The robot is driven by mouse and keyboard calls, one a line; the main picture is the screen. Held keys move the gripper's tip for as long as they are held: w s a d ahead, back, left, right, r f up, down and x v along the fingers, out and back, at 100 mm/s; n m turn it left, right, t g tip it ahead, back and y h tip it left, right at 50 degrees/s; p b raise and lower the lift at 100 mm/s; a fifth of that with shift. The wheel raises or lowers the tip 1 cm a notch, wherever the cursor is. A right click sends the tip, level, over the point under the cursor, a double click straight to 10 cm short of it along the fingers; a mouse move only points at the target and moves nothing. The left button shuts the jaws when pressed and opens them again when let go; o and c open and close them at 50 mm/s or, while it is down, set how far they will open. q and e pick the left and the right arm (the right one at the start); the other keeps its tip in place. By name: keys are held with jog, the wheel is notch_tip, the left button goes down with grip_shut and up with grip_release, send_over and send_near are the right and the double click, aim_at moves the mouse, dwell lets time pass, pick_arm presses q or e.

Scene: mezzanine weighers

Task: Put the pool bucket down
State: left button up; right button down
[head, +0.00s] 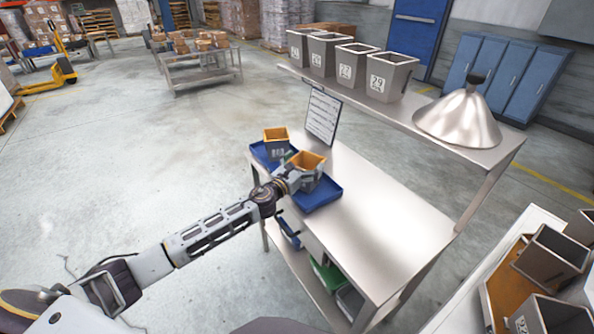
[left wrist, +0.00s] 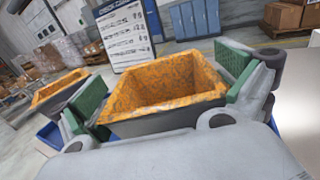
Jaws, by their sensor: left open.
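A grey bucket with an orange inside (head: 308,162), which I take for the pool bucket, stands at the near blue tray (head: 324,197) on the steel table. In the left wrist view the bucket (left wrist: 165,88) is upright between the green finger pads, and its orange inside looks empty. My left gripper (head: 297,174) is open, with one finger on each side of the bucket. The bucket's base is hidden by the gripper, so I cannot tell how fully it rests. My right gripper is not in view.
A second orange-lined bucket (head: 275,135) stands in the far blue tray (head: 259,152), close by. A printed board (head: 323,117) stands behind. A raised shelf (head: 445,130) carries several numbered bins (head: 352,64) and a metal hood (head: 460,116). The steel table's right part (head: 385,215) is clear.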

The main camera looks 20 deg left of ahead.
aim_at(298, 169)
pick_arm(q)
jog(key=shift+r, duration=0.15)
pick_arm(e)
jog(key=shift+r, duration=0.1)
pick_arm(q)
jog(key=shift+v, duration=3.35)
jog(key=shift+b+v, duration=0.35)
jog(key=shift+v, duration=0.65)
jog(key=v, duration=0.3)
jog(key=shift+s+a, duration=0.1)
jog(key=shift+s, duration=0.05)
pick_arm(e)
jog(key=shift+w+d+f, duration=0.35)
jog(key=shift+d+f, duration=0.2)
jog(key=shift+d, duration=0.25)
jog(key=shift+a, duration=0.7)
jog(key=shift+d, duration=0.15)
